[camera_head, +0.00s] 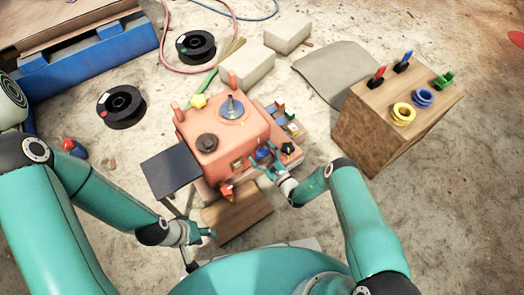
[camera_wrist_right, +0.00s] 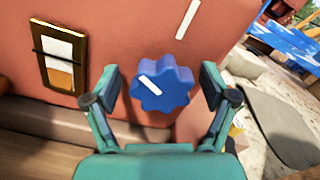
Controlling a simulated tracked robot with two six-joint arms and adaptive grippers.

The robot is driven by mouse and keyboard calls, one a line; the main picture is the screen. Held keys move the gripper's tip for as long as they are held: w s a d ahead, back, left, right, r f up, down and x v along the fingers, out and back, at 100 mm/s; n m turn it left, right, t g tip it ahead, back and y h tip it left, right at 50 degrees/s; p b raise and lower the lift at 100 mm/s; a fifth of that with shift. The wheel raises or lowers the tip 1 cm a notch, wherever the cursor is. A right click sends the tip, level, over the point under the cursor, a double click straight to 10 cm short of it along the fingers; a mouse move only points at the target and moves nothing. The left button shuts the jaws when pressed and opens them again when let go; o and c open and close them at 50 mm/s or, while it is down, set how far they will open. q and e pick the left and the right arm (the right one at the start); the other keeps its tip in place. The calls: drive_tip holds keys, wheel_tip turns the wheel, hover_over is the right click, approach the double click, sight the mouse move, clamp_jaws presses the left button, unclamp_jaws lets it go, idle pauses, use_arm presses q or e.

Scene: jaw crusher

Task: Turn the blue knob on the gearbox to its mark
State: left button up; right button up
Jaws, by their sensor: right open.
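The gearbox (camera_head: 220,135) is an orange-red housing in the middle of the head view. The blue knob (camera_wrist_right: 162,88) is a lobed knob on its face, with a white pointer line slanting from upper left to lower right. A white mark (camera_wrist_right: 187,19) is on the housing above and to the right of the knob. The pointer does not line up with this mark. My right gripper (camera_wrist_right: 160,92) is open, its fingers on either side of the knob, with visible gaps; it also shows in the head view (camera_head: 268,170). My left gripper (camera_head: 205,235) is low near a wooden board; its fingers are too small to judge.
A gauge-like window (camera_wrist_right: 60,60) sits left of the knob. A wooden block (camera_head: 385,125) with rings and colored plugs stands at right. A dark panel (camera_head: 171,169) is left of the gearbox. Black spools (camera_head: 121,106) and pale blocks (camera_head: 287,33) lie behind on the ground.

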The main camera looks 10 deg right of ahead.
drive_tip(key=shift+d, duration=0.1)
drive_tip(key=c, duration=1)
drive_tip(key=shift+d, duration=0.25)
drive_tip(key=shift+c, duration=0.8)
drive_tip(key=shift+a, duration=0.2)
